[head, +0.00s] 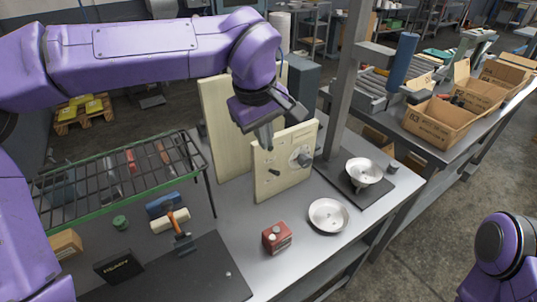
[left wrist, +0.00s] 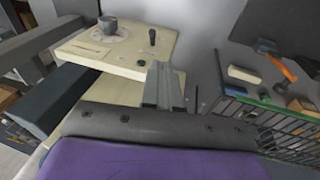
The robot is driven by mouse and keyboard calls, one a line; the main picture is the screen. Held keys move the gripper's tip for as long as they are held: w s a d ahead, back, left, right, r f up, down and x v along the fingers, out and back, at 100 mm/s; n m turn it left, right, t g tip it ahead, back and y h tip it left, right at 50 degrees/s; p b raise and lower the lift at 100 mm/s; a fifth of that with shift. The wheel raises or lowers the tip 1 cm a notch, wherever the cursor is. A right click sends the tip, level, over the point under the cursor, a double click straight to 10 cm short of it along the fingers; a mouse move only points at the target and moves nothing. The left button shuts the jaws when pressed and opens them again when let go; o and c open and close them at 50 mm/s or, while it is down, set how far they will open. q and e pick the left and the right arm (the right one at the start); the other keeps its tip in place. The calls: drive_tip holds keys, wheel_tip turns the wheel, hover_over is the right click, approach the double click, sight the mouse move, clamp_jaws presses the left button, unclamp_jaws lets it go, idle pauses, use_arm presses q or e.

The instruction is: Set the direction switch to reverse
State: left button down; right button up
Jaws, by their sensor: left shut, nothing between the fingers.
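A cream control panel (head: 285,185) stands upright on the grey bench. It carries a small black lever (head: 274,172) on its left part and a grey knob on a round pale dial (head: 303,157) on its right part. The lever (left wrist: 152,36) and the knob (left wrist: 108,27) also show in the left wrist view. The lever looks like the direction switch, but its markings are too small to read. My left gripper (head: 268,143) is shut and empty, fingers pointing down at the panel's upper left edge, above the lever and apart from it. My right gripper is out of view.
A metal dish (head: 328,215) and a red box (head: 277,237) lie in front of the panel. Another dish (head: 364,172) sits on a dark stand by the grey post. A green-edged wire rack (head: 125,172) is at left. A tall cream board (head: 226,125) stands behind.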

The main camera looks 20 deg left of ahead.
use_arm(q)
approach(273, 173)
drive_tip(key=w, duration=0.1)
drive_tip(key=x, duration=0.5)
drive_tip(key=shift+s+a+f+p, duration=0.1)
drive_tip(key=shift+s+f+p, duration=0.15)
drive_tip(key=shift+p, duration=0.1)
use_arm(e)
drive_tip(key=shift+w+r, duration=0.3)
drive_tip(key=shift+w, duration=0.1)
use_arm(q)
drive_tip(key=shift+s, duration=0.15)
drive_tip(key=shift+y, duration=0.3)
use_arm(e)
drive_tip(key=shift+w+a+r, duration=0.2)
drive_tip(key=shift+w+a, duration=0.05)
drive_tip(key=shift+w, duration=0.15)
